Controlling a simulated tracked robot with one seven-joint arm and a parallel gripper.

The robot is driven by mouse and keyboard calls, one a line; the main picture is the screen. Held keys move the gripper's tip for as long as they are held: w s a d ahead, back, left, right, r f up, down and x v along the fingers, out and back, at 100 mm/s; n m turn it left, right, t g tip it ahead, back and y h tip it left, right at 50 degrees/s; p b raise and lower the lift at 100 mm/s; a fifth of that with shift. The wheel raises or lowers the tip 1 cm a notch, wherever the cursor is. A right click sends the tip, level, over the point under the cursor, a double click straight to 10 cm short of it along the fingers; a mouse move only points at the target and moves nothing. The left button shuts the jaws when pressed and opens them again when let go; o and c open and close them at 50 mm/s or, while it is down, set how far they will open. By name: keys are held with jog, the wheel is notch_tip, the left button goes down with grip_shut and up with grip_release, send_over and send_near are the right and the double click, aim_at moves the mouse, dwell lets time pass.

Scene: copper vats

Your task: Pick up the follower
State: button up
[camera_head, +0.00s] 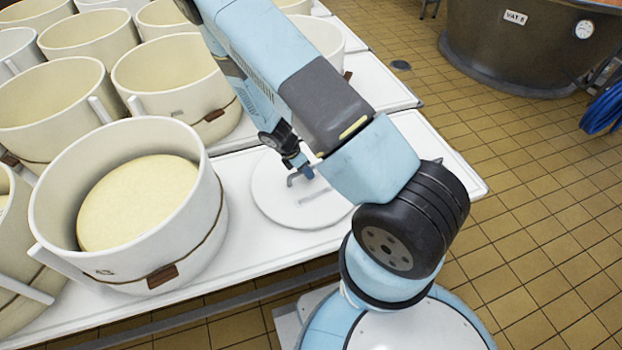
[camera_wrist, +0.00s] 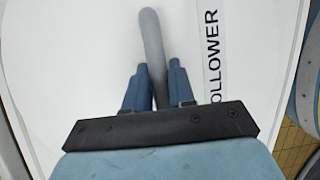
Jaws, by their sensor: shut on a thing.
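The follower (camera_head: 270,194) is a white round disc lying on the white table, with a label strip on its top. In the wrist view its white face (camera_wrist: 75,60) fills most of the picture, and the label reads "OLLOWER" with its start hidden. A grey handle (camera_wrist: 150,40) stands on it. My gripper (camera_wrist: 158,72) is shut on this handle, with one blue finger on each side. In the head view my gripper (camera_head: 300,172) is at the disc's upper middle, partly hidden by my arm. The disc appears to rest flat on the table; any small gap cannot be told.
A cream mould (camera_head: 205,225) marked 43, holding a pale cheese (camera_head: 138,203), stands just left of the follower. Several similar moulds crowd the left and back of the white table (camera_head: 255,270). The tiled floor right of it is open up to a vat (camera_head: 500,45).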

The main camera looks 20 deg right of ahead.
grip_shut()
dwell(0.8)
jog(key=shift+r, duration=0.15)
